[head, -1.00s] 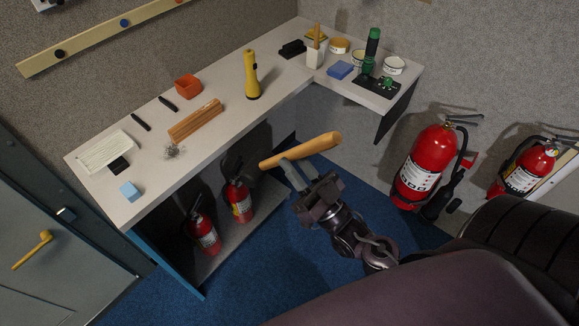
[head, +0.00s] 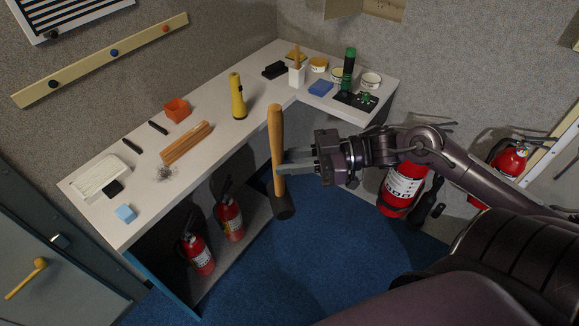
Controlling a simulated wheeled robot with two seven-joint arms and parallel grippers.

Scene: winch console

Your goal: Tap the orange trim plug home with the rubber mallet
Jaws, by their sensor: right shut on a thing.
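The rubber mallet (head: 277,140) has a pale wooden handle and a black head (head: 283,207) at its lower end. It hangs nearly upright, head down, in front of the desk's inner corner. My right gripper (head: 283,163) comes in from the right and is shut on the lower half of the handle, above the head. The mallet appears clear of the desk. I cannot make out the orange trim plug for certain; an orange knob (head: 165,30) sits on the wall rail. My left gripper is not in view.
Blue floor (head: 345,262) is open in front.

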